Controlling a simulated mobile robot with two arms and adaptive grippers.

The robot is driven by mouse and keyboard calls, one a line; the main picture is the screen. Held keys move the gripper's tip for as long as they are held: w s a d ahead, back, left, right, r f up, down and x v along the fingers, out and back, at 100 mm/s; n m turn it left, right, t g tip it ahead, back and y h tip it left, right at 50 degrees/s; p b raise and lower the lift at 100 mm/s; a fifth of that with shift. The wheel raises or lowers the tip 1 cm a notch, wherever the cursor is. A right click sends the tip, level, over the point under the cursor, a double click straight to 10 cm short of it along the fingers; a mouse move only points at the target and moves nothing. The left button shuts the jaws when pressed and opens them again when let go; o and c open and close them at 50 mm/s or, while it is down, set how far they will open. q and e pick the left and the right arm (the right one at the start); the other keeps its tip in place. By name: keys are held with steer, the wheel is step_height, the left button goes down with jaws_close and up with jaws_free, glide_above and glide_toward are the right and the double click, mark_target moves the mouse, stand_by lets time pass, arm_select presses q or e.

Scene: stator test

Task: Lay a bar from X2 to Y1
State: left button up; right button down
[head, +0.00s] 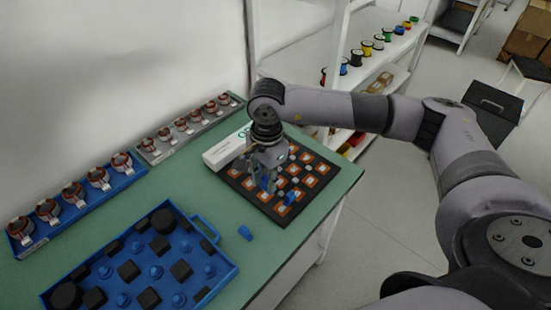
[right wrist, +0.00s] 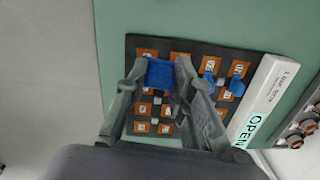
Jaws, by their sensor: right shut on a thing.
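The dark board (head: 251,207) with orange labelled pads lies on the green table; it also fills the middle of the right wrist view (right wrist: 133,50). The pad labels are too small to read. My right gripper (head: 265,186) points down over the board. In the right wrist view my right gripper (right wrist: 161,70) is shut on a blue bar (right wrist: 160,74), which spans between its fingers at the board's edge row. I cannot tell whether the bar touches the board. Two blue pieces (right wrist: 208,84) (right wrist: 236,87) sit on pads beside it. My left gripper is not in view.
A white box (head: 225,154) marked OPEN stands along the board. A loose blue piece (head: 245,232) lies on the table near a blue tray (head: 205,228) of black and blue parts. Racks of copper-wound parts (head: 120,187) line the wall.

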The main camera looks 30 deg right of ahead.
steer(key=shift+w+d+f+m+p, duration=0.15)
steer(key=shift+w+d+f+m, duration=0.9)
steer(key=shift+m, duration=1.75)
steer(key=shift+w+d+f+m+p, duration=0.2)
steer(key=shift+w+d+f+m, duration=0.85)
steer(key=shift+m, duration=1.75)
steer(key=shift+w+d+f+m+p, duration=0.15)
steer(key=shift+w+d+f+m, duration=0.45)
steer(key=shift+w+f+m, duration=1.55)
steer(key=shift+s+f+m+b, duration=0.35)
steer(key=shift+s+f+b, duration=0.05)
steer(key=shift+f+b, duration=0.2)
steer(key=shift+s+f+m+b, duration=0.3)
steer(key=shift+s+f+b, duration=0.1)
steer(key=shift+f+b, duration=0.15)
steer(key=shift+f+b, duration=0.65)
steer(key=shift+b, duration=0.05)
